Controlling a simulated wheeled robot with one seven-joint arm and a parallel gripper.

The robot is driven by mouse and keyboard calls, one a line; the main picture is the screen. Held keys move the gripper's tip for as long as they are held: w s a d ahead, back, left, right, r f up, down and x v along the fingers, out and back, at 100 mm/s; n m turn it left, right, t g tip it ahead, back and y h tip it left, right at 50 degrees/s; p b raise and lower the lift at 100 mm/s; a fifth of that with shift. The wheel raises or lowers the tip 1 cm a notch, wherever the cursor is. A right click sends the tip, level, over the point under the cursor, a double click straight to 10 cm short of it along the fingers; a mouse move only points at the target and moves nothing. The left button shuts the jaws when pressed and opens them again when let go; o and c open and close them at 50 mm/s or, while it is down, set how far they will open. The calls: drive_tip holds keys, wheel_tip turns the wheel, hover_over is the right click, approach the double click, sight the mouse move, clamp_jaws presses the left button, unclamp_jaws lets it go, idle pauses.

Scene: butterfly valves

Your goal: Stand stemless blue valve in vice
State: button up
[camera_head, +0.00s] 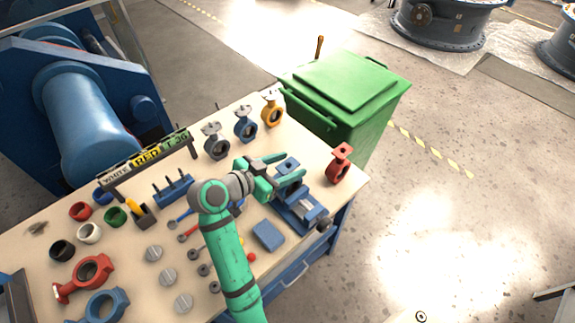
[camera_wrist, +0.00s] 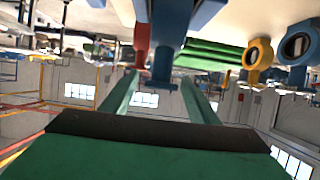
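A blue valve (camera_head: 287,165) stands upright at the blue vice (camera_head: 303,210), its square top flange with a dark hole and no stem. My gripper (camera_head: 285,168) is open, its green fingers on either side of the valve's upper part. In the wrist view, which is upside down, the blue valve (camera_wrist: 168,45) hangs between my open fingers (camera_wrist: 160,95), with gaps to both. Its lower ring and the jaw contact are mostly hidden, so I cannot tell how firmly it sits.
A red valve (camera_head: 339,165) stands close behind the vice, at the right table edge. Grey (camera_head: 216,143), blue (camera_head: 245,124) and yellow (camera_head: 272,111) valves stand along the back. A blue block (camera_head: 268,235) lies before the vice. Red and blue valves lie front left.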

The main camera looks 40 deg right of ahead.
drive_tip(key=shift+f, duration=0.1)
drive_tip(key=v, duration=1)
drive_tip(key=shift+a+r, duration=0.25)
drive_tip(key=shift+a, duration=0.1)
drive_tip(key=shift+s, duration=0.1)
